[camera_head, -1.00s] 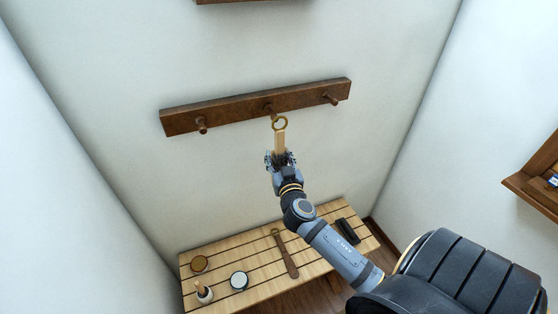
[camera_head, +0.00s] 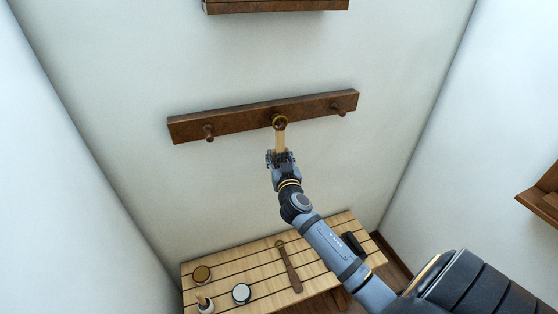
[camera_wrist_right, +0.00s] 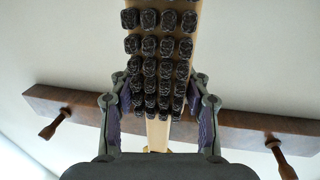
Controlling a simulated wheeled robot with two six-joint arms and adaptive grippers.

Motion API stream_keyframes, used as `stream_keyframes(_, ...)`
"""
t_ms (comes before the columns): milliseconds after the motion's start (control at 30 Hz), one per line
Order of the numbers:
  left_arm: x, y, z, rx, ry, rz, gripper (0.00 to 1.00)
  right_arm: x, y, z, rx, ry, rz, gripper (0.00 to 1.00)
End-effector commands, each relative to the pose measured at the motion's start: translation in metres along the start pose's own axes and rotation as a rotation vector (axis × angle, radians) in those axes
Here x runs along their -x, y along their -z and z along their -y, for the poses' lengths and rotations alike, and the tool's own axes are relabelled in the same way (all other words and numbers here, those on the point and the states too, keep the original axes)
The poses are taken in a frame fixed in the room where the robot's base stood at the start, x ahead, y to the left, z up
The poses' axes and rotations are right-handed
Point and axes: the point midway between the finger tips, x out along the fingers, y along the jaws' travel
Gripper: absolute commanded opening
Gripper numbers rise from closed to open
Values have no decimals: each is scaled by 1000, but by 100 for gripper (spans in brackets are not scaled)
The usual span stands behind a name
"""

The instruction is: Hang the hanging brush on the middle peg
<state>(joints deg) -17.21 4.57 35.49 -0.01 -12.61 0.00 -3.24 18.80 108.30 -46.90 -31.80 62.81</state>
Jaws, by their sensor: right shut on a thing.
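My right gripper (camera_head: 281,160) is shut on the hanging brush (camera_head: 280,142), a pale wooden brush with a brass ring (camera_head: 279,122) at its upper end. In the head view the ring overlaps the middle peg (camera_head: 280,118) on the dark wooden rail; I cannot tell whether the peg is through it. In the right wrist view the brush (camera_wrist_right: 157,128) stands between the fingers (camera_wrist_right: 160,125), with rows of dark bristle tufts facing the camera. There the middle peg is hidden behind the brush. My left gripper is not in view.
The rail (camera_head: 240,117) also has a left peg (camera_head: 209,133) and a right peg (camera_head: 340,109), both bare. Below is a slatted bench (camera_head: 260,270) with a dark brown handled item (camera_head: 290,267), round tins, a small pot and a black brush (camera_head: 353,243). A shelf (camera_head: 275,5) is above.

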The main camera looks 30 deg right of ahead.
Motion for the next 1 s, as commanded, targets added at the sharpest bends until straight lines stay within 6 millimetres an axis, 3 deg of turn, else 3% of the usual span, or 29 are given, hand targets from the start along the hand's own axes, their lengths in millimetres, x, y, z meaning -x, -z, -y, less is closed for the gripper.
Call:
stream_keyframes(400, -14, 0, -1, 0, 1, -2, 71, -21, -6, 4, -1, 0, 0, 13)
stream_keyframes(1000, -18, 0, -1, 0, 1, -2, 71, -22, -7, 4, 0, 0, -1, 13)
